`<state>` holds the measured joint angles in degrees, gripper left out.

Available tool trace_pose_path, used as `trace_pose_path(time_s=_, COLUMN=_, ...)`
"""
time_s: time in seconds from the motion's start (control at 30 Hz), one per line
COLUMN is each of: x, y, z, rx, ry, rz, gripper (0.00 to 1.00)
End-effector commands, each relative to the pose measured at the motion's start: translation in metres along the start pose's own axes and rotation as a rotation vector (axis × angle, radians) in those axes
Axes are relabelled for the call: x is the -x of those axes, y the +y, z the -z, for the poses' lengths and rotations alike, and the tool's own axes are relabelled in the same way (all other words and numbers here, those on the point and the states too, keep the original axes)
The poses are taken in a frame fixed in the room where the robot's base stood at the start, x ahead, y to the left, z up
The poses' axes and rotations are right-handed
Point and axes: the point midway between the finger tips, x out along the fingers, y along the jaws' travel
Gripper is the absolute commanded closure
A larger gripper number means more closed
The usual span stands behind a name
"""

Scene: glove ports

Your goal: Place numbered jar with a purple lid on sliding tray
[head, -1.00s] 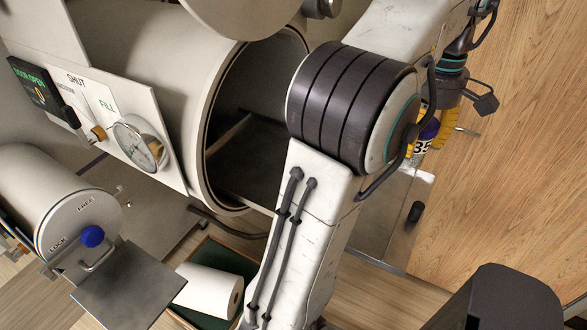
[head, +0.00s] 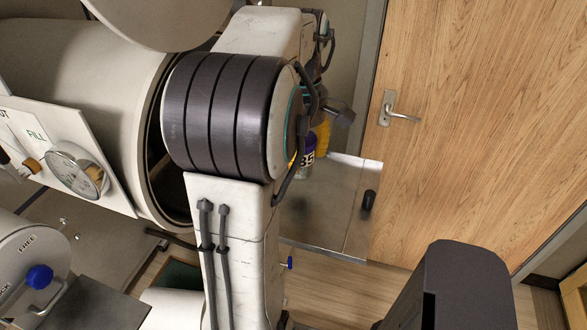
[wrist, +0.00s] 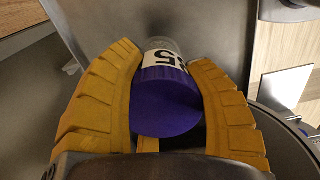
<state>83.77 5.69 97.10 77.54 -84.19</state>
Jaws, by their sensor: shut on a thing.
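The numbered jar (head: 304,168) has a purple lid, a clear body and a white label whose number seems to end in 5. It sits between the yellow fingers of my gripper (head: 322,138), which is shut on it. In the wrist view the purple lid (wrist: 165,104) faces the camera, and my gripper (wrist: 165,57) has one finger on each side of the jar. The sliding tray (head: 325,212) is a flat metal plate with a dark knob. The jar shows over its left part in the head view; I cannot tell whether they touch. My arm hides part of the jar.
The large cylindrical chamber (head: 80,75) stands to the left, its opening mostly behind my arm. A gauge (head: 75,170) is on its panel. A smaller port (head: 32,250) with a blue knob is lower left. A wooden door (head: 480,120) is at the right.

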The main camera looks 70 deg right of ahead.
Motion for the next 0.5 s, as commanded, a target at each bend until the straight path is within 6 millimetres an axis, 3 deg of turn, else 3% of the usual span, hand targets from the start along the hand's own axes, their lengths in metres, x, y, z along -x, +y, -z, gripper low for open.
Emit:
trace_pose_path(time_s=0.27, x=-0.009, y=-0.003, z=0.013, rx=0.000, ry=0.000, rz=-0.001, gripper=0.84)
trace_pose_path(time_s=0.5, x=-0.034, y=-0.004, z=0.013, rx=-0.001, ry=-0.001, rz=0.003, gripper=0.84)
